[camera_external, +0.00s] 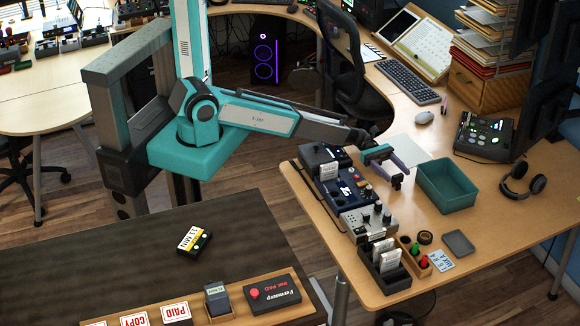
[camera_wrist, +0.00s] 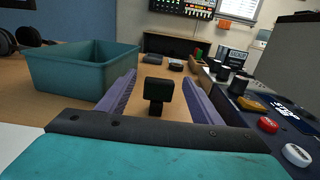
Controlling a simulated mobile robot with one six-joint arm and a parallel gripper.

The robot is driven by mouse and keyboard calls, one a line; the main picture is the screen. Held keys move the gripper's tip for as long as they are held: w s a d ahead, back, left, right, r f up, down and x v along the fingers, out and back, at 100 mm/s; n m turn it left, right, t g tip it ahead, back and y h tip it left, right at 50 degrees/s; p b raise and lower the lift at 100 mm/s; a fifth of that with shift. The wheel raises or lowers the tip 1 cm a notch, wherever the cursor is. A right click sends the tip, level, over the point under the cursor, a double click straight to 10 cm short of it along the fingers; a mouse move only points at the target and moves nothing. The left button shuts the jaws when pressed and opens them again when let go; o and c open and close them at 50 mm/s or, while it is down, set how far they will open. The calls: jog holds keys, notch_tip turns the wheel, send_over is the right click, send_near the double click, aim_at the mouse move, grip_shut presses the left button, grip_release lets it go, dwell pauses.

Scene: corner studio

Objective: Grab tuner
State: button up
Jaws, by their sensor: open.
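The tuner looks to be a small black clip-like piece with a squarish head (camera_wrist: 158,90). It stands upright on the desk, and in the external view it shows as a small dark shape (camera_external: 397,182) at the fingertips. My gripper (camera_external: 396,173) is low over the desk, between the row of pedals and the teal bin. In the wrist view its two purple fingers (camera_wrist: 159,82) are spread, one on each side of the tuner. A gap shows on both sides, so neither finger seems to touch it. The tuner's lowest part is partly hidden by my gripper body.
A teal bin (camera_external: 447,205) stands close to the right of my gripper. Dark blue pedal units (camera_external: 345,184) and a grey knobbed box (camera_external: 367,222) line the desk's left edge. Headphones (camera_external: 523,188) and a mixer (camera_external: 484,137) lie farther right.

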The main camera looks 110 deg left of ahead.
aim_at(399, 177)
jog(key=shift+w+d, duration=0.4)
jog(key=shift+w, duration=0.05)
jog(key=shift+p+x, duration=0.3)
jog(key=shift+x, duration=2.2)
jog(key=c, duration=1.1)
jog(key=shift+r, duration=0.15)
jog(key=shift+r+b, duration=1.75)
jog(key=shift+r, duration=3.15)
